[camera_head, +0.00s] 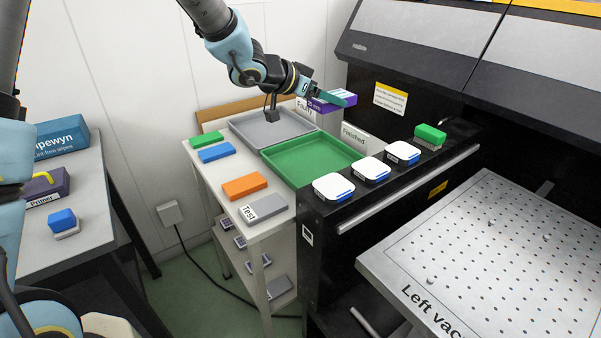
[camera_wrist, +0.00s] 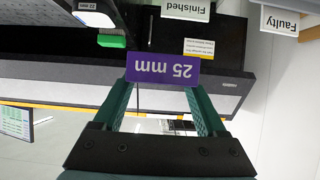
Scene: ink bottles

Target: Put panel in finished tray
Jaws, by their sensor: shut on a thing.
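My gripper (camera_head: 338,95) is shut on a purple panel (camera_head: 325,105) and holds it in the air above the back of the trays. In the wrist view, the panel (camera_wrist: 162,69) lies across the tips of the two teal fingers, with an upside-down "25 mm" label. The green tray (camera_head: 296,176) stands below it, empty, with a "Finished" sign (camera_head: 355,139) at its back right. This sign (camera_wrist: 187,9) also shows at the top of the wrist view.
An empty grey tray (camera_head: 262,123) stands beside the green one. Green (camera_head: 207,139), blue (camera_head: 216,152), orange (camera_head: 245,186) and grey (camera_head: 263,207) blocks lie on the cart's left side.

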